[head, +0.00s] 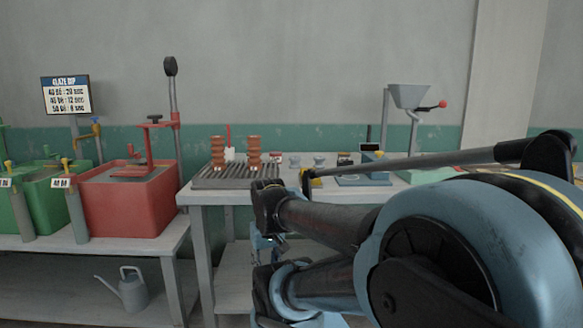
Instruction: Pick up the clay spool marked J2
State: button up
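Two stacked, ribbed orange-brown pieces stand upright on a dark slatted rack on the grey table, a left one (217,152) and a right one (253,153). Two small pale grey spool-shaped pieces, a left one (295,162) and a right one (319,162), stand to their right. No J2 mark can be read on any of them, so I cannot tell which is the spool J2. My blue and black arm fills the lower right and covers part of the table front. I cannot make out my gripper's fingers.
The slatted rack (205,181) lies at the table's left end. A red tank (125,200) and a green tank (47,207) stand on the bench at left. A grey hopper (408,96) rises behind the table. A watering can (132,290) sits on the lower shelf.

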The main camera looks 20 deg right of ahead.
aim_at(294, 159)
jog(key=u, duration=1.2)
jog(key=k, duration=0.85)
jog(key=z, duration=0.75)
jog(key=i, duration=1)
